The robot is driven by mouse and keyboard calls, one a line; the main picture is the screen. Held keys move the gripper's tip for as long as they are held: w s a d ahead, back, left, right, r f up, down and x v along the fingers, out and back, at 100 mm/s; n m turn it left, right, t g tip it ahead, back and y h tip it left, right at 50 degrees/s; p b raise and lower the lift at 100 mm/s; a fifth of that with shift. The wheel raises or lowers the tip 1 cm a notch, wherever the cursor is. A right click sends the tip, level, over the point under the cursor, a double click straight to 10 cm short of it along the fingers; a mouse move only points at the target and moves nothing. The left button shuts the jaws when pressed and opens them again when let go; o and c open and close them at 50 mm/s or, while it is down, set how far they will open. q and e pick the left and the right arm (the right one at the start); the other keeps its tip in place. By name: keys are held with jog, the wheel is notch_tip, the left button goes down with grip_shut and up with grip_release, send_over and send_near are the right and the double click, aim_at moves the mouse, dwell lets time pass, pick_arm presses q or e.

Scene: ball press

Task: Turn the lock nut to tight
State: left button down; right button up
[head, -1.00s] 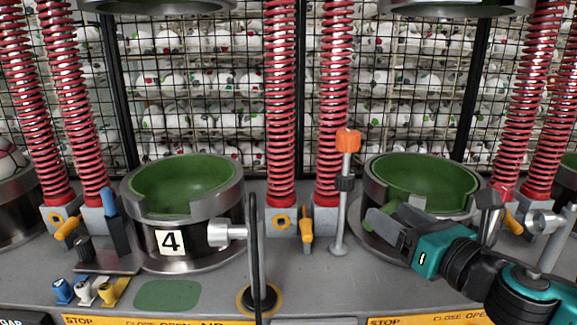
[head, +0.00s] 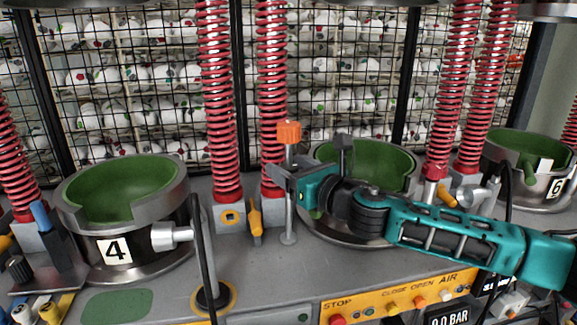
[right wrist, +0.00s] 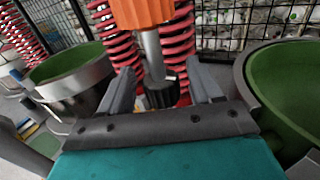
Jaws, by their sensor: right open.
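The black ribbed lock nut (right wrist: 160,93) sits on a grey upright post (head: 289,222) under an orange cap (head: 289,132). The cap also shows large at the top of the right wrist view (right wrist: 142,12). My right gripper (head: 285,180) is at the post, below the cap. In the right wrist view its two grey fingers (right wrist: 162,88) stand apart, one on each side of the nut, with gaps visible. In the head view the gripper hides most of the nut. My left gripper is not in view.
A green-lined cup press (head: 385,160) stands just behind my right arm. Press 4 (head: 115,249) is at the left and press 6 (head: 548,188) at the right. Red springs (head: 272,95) rise behind the post. A yellow lever (head: 255,220) stands left of it.

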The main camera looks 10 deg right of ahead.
jog(key=shift+w+a, duration=0.2)
jog(key=shift+w, duration=0.15)
jog(key=c, duration=0.9)
